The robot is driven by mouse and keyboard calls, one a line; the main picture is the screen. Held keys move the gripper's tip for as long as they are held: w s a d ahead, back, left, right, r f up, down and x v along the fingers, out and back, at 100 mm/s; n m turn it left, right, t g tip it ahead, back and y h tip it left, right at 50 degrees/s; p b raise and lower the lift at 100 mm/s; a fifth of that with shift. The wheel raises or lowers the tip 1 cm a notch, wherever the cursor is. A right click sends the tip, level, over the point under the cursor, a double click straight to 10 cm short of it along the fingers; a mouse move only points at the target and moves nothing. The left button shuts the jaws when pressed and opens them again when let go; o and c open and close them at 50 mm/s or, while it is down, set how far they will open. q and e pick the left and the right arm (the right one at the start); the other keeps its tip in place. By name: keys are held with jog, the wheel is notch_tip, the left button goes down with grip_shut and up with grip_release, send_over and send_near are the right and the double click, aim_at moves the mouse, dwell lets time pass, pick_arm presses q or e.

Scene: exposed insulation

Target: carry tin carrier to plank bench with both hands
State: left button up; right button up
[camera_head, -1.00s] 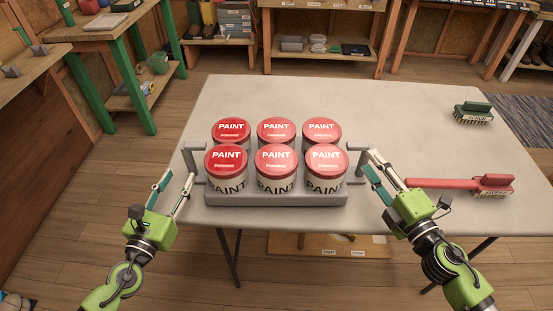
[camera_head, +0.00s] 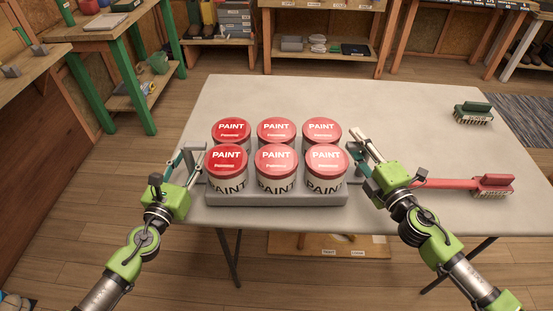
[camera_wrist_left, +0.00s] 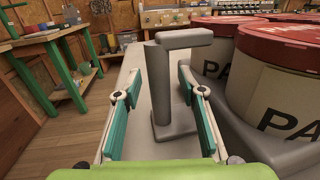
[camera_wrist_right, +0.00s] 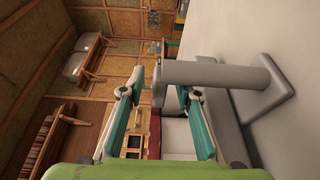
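The grey tin carrier (camera_head: 275,199) sits on the pale table, holding several paint tins (camera_head: 276,157) with red lids. It has an upright bent handle at each end. My left gripper (camera_head: 187,160) is open at the left handle. In the left wrist view, that handle (camera_wrist_left: 175,100) stands between the spread fingers. My right gripper (camera_head: 356,143) is open at the right handle, which it mostly hides in the head view. In the right wrist view, the end of that handle (camera_wrist_right: 205,74) lies between the spread fingers. I cannot tell which wooden bench is the plank bench.
A red-handled brush (camera_head: 460,183) lies close to my right gripper, and a green brush (camera_head: 472,113) lies further back. The table (camera_head: 290,92) is clear behind the tins. A green-legged wooden bench (camera_head: 100,35) stands back left, and wooden shelving (camera_head: 320,58) stands behind.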

pick_arm(q)
grip_shut()
pick_arm(e)
grip_shut()
pick_arm(q)
jog(key=shift+w+r, duration=0.1)
jog(key=shift+r, duration=0.35)
pick_arm(e)
jog(key=shift+w+r, duration=0.1)
jog(key=shift+r, duration=0.3)
pick_arm(q)
jog(key=shift+w, duration=0.15)
pick_arm(e)
jog(key=shift+w, duration=0.1)
